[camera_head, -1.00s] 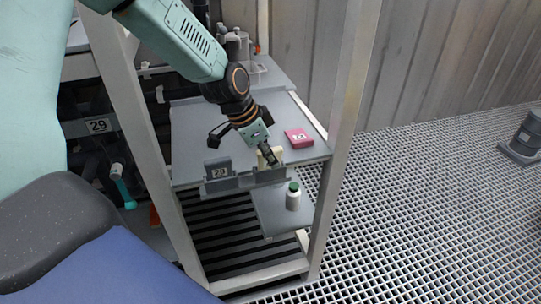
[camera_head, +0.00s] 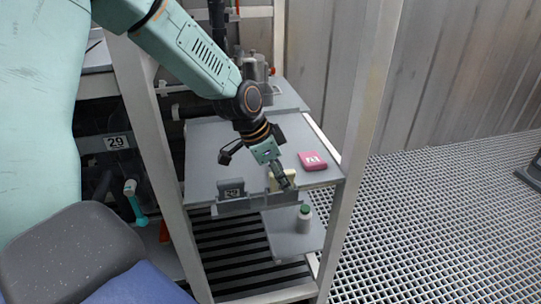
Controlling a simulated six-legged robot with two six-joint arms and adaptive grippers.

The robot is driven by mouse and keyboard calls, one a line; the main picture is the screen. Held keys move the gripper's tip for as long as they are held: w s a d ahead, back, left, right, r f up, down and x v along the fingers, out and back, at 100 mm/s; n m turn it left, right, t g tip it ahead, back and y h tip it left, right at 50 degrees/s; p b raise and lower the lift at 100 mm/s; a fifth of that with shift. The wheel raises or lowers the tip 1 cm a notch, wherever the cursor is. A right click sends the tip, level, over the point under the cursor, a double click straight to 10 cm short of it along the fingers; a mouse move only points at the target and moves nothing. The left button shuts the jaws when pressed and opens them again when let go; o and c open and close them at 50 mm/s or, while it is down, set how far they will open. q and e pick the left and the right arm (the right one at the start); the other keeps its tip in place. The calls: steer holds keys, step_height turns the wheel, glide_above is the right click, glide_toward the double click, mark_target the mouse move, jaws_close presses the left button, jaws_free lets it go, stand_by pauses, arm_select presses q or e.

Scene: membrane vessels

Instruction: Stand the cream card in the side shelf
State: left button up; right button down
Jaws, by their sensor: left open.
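The cream card (camera_head: 274,184) stands roughly upright in the right part of a grey side shelf (camera_head: 259,204) along the front edge of a grey tabletop. A finger of my left gripper (camera_head: 257,170) crosses in front of the card and hides part of it; I cannot tell if they touch. The gripper's fingers are spread wide, with the other finger out to the left above the tabletop. My right gripper is not in view.
A white bottle with a green cap (camera_head: 304,219) stands on a lower shelf (camera_head: 290,243). Pale frame posts (camera_head: 357,150) flank the table. Grey vessels stand behind. The tabletop's left part is clear.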

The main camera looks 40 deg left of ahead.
arm_select(q)
steer(key=v, duration=1)
steer(key=shift+s+a+r, duration=0.15)
steer(key=shift+a+r, duration=0.05)
steer(key=shift+r, duration=0.1)
